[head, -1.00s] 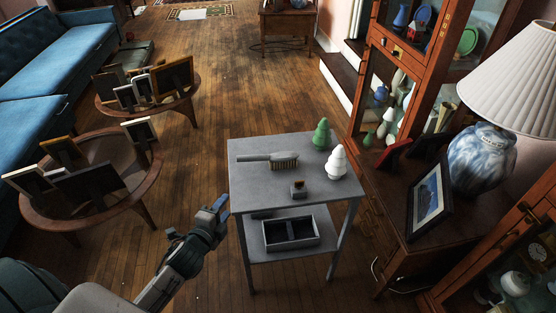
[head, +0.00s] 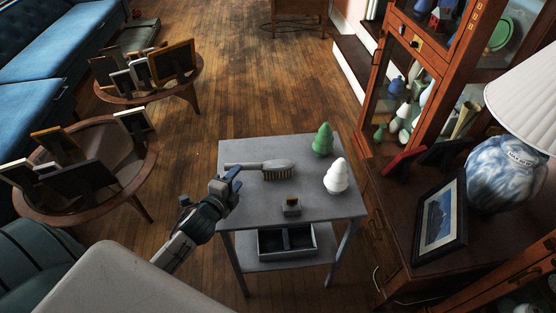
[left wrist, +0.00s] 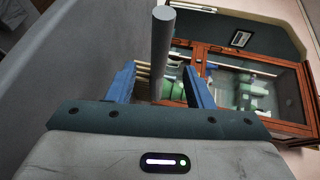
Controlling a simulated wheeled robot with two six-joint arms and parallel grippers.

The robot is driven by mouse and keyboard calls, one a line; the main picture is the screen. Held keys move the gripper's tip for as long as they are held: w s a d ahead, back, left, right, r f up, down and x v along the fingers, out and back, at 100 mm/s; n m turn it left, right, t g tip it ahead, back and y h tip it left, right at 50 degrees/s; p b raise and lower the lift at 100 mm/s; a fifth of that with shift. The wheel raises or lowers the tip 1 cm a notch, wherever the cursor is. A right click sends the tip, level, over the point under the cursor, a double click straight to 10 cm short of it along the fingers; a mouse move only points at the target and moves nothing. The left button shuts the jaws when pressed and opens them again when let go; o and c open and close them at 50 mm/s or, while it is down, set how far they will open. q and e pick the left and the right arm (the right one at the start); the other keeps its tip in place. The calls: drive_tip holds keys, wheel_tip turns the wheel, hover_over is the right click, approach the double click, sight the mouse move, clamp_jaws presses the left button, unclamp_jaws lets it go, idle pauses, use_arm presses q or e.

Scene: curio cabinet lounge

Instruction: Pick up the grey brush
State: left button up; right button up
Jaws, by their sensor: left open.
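The grey brush (head: 277,166) lies on the grey side table (head: 318,210), its handle to the left and its pale bristles to the right. My left gripper (head: 231,180) is at the table's left edge, close to the handle. In the left wrist view, the blue fingers of my left gripper (left wrist: 160,82) are apart. The grey brush handle (left wrist: 162,45) shows in the gap between them, and some bristles show behind the left finger. I cannot tell how deep the handle sits between the fingers. My right gripper is not in view.
A green tree figure (head: 323,140), a white tree figure (head: 336,176) and a small block-like object (head: 291,207) stand on the table. A dark divided tray (head: 287,241) is on the lower shelf. A wooden cabinet with a lamp (head: 495,165) stands at right.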

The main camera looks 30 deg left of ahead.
sight(245, 169)
use_arm(q)
drive_tip(key=x, duration=0.3)
drive_tip(key=shift+a+r+p, duration=0.15)
drive_tip(key=shift+a+p, duration=0.05)
drive_tip(key=shift+p, duration=0.1)
drive_tip(key=shift+w, duration=0.3)
drive_tip(key=shift+w+d, duration=0.15)
drive_tip(key=shift+w, duration=0.15)
drive_tip(key=p+x, duration=0.1)
drive_tip(key=x, duration=0.3)
drive_tip(key=shift+w+d+f, duration=0.1)
drive_tip(key=shift+w+f, duration=0.05)
drive_tip(key=shift+f, duration=0.1)
drive_tip(key=shift+w+f, duration=0.1)
drive_tip(key=shift+w, duration=0.1)
drive_tip(key=shift+c, duration=0.9)
drive_tip(key=c, duration=0.7)
clamp_jaws()
wheel_tip(245, 169, up, 10)
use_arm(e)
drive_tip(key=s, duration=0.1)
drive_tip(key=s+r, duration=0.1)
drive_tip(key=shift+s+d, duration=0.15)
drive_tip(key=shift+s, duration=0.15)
